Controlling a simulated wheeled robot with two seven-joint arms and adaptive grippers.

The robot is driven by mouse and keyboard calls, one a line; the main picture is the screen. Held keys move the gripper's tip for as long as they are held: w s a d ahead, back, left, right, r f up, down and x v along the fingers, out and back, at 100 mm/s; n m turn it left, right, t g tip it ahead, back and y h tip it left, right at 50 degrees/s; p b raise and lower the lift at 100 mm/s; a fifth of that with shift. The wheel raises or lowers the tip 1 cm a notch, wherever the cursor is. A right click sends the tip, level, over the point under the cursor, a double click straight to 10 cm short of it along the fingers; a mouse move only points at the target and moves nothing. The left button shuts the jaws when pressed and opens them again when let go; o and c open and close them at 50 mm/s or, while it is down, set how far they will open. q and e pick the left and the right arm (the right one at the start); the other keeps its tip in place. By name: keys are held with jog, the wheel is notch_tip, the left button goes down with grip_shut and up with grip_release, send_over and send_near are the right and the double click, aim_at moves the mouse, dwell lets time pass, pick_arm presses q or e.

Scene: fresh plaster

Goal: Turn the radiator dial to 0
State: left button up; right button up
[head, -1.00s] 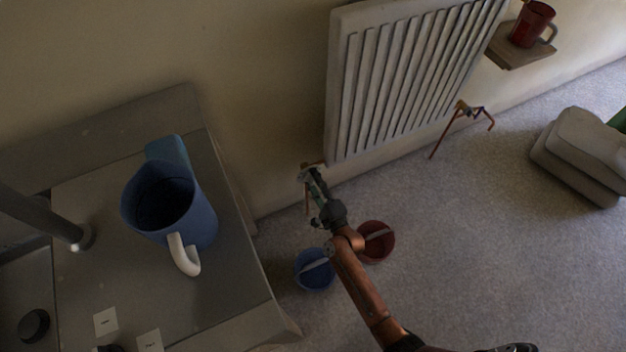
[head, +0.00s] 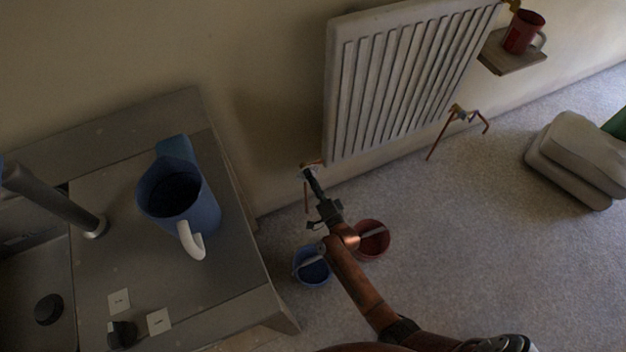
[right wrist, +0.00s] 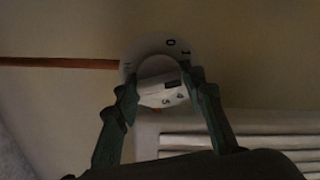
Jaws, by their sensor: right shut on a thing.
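The white radiator (head: 400,85) hangs on the wall in the head view. Its dial is at the lower left corner, where my right gripper (head: 308,173) mostly hides it. In the right wrist view the round white dial (right wrist: 158,68) has "0" and "1" printed near its upper right edge and further digits near its lower edge. A dark mark shows on the dial's right side. The green fingers of my right gripper (right wrist: 162,87) are shut on the dial, one on each side. My left gripper is not in view.
A grey counter (head: 240,285) with a blue jug (head: 180,205) stands at left. A blue bucket (head: 313,275) and a red bucket (head: 375,246) stand on the carpet by my right arm. A red mug (head: 520,35) sits on a wall shelf (head: 512,60).

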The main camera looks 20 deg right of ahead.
jog(key=n+p, duration=0.1)
jog(key=n, duration=0.4)
jog(key=shift+r+n+p, duration=0.1)
jog(key=shift+n+p, duration=0.2)
jog(key=shift+p, duration=0.05)
jog(key=n, duration=0.2)
jog(key=shift+n, duration=0.3)
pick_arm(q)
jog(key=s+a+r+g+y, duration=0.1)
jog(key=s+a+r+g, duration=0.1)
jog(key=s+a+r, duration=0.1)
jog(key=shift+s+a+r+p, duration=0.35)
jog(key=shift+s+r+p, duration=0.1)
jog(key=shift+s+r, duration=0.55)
pick_arm(e)
jog(key=shift+a+n, duration=0.1)
jog(key=shift+n, duration=1.4)
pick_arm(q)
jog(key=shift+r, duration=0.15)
pick_arm(e)
jog(key=o, duration=1.1)
jog(key=shift+o, duration=0.2)
jog(key=shift+s, duration=0.15)
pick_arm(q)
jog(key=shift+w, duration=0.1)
pick_arm(e)
jog(key=s, duration=1.1)
jog(key=shift+s+d, duration=0.2)
jog(key=shift+s, duration=0.15)
